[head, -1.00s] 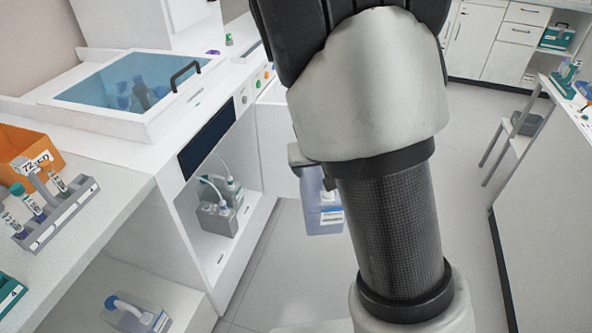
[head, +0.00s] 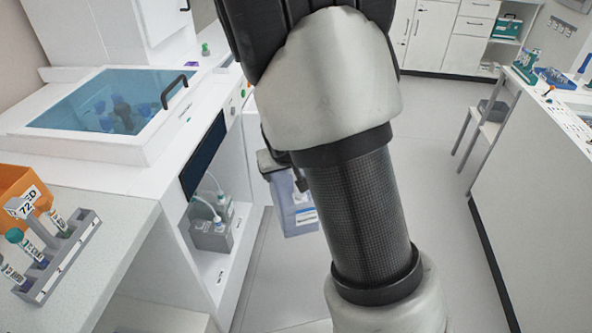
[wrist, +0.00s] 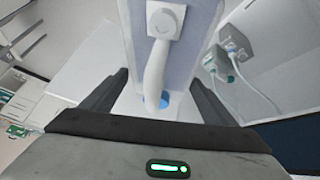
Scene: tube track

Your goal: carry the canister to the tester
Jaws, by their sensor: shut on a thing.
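My gripper is shut on the canister (head: 297,208), a pale translucent blue box with a white label. In the head view the canister hangs left of my forearm, above the floor, partly hidden by my arm. In the wrist view my gripper (wrist: 155,97) has a dark finger on each side of the canister's white handle or spout, with the canister body (wrist: 205,50) beyond. I cannot tell for certain which machine is the tester. A white machine (head: 75,147) with a blue-tinted lid stands at the left.
Two grey containers with tubes (head: 212,233) sit in the machine's open lower bay. A tube rack (head: 62,262) and orange bin (head: 18,190) are on the left bench. A right bench (head: 545,190) and small stool (head: 485,125) flank clear floor (head: 440,215).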

